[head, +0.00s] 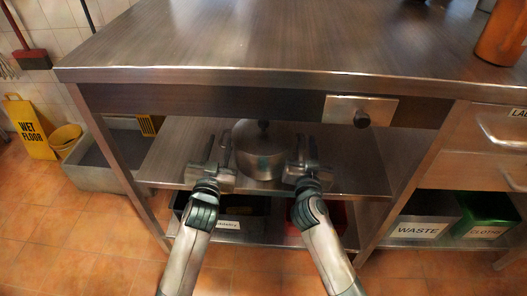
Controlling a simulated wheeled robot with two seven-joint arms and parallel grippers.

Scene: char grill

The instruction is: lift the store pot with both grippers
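The store pot (260,158) is a round metal pot with a lid and a dark knob. It stands upright on the steel shelf under the counter. My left gripper (216,147) is at the pot's left side, its two fingers pointing forward with a gap between them. My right gripper (306,147) is at the pot's right side, its fingers also apart. Both are very close to the pot wall; I cannot tell whether they touch it. The pot's side handles cannot be made out, and its top is partly shadowed under the counter.
The steel counter top (270,45) overhangs the shelf (355,165). A dark bin (245,228) sits below. Waste (420,222) and cloths (487,218) bins stand at the right. A yellow wet floor sign (30,127) is at the left. The shelf is clear on both sides.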

